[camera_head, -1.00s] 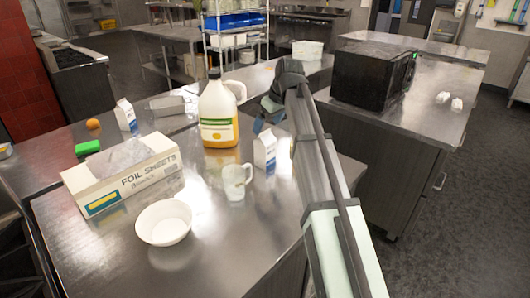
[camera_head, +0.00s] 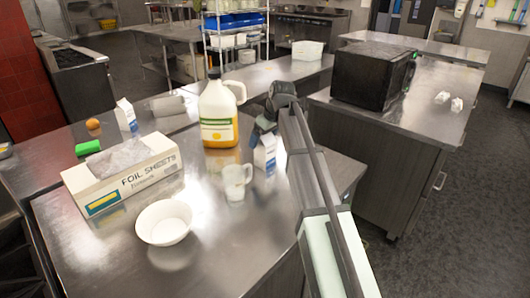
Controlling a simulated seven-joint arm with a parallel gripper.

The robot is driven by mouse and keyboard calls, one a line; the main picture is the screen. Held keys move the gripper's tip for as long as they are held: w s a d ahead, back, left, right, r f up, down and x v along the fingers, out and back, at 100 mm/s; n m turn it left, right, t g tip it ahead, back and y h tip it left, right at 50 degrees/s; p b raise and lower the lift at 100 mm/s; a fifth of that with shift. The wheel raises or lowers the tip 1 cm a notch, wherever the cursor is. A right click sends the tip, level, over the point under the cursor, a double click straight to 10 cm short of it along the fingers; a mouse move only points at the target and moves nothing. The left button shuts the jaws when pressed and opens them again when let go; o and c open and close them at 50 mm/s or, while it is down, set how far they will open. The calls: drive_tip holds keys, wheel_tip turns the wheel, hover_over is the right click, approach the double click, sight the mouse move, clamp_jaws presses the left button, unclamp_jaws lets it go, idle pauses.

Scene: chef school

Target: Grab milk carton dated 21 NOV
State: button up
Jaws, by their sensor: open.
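A white and blue milk carton (camera_head: 265,155) stands upright on the near steel table, right of the juice jug. A second similar carton (camera_head: 126,117) stands at the back left. No date is readable on either one. My gripper (camera_head: 262,130) is open at the top of the right carton, and its fingers overlap the carton's upper part in the picture. I cannot tell whether they touch it or straddle it.
A large juice jug (camera_head: 218,132) stands close left of my gripper, with a clear mug (camera_head: 236,182) in front. A foil sheets box (camera_head: 125,177), a white bowl (camera_head: 163,222) and a green sponge (camera_head: 88,148) are left. A black microwave (camera_head: 365,78) stands on the right counter.

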drive_tip(key=shift+c, duration=0.4)
clamp_jaws()
idle(0.4)
